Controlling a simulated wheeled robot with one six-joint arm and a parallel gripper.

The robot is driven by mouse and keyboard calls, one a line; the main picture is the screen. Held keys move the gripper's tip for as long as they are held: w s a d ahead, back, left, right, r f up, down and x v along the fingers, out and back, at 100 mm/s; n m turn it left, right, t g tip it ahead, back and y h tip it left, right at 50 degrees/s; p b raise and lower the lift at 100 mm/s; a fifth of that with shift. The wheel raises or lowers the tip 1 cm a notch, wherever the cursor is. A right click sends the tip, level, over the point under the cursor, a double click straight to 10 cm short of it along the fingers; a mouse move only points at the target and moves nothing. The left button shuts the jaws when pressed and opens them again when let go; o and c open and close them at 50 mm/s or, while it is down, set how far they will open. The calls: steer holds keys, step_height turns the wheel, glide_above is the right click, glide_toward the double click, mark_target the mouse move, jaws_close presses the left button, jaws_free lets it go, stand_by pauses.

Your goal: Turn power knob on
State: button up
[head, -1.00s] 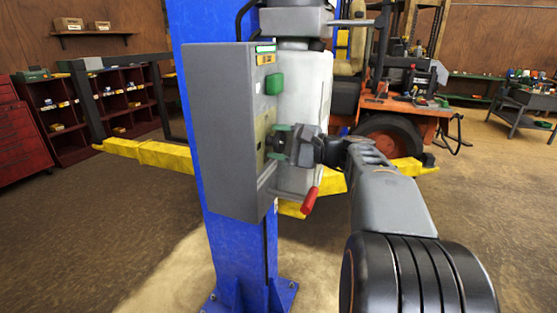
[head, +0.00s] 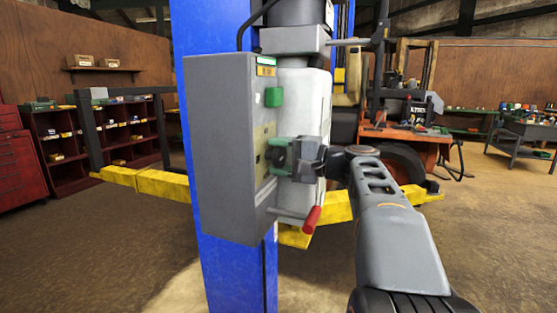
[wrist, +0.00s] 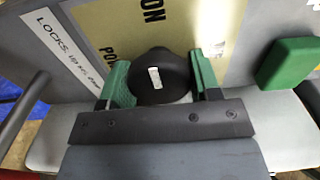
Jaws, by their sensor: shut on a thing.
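The power knob (wrist: 158,75) is black and round with a white mark, set on a yellowish label plate (wrist: 110,22) on the grey control box (head: 222,150). In the wrist view the plate reads "ON" and part of another word. My gripper (wrist: 160,88) has its green-padded fingers on both sides of the knob, shut on it. In the head view my gripper (head: 282,155) reaches the box's side face from the right, and the knob is mostly hidden by the fingers.
A green button (head: 273,97) sits above the knob, and it also shows in the wrist view (wrist: 290,64). A red-handled lever (head: 312,219) sticks out below. A blue post (head: 240,275) carries the box. Yellow lift arms (head: 165,184) extend behind.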

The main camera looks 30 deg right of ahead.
steer(key=o, duration=0.9)
steer(key=v, duration=1.4)
steer(key=shift+p, duration=0.3)
steer(key=shift+a, duration=0.1)
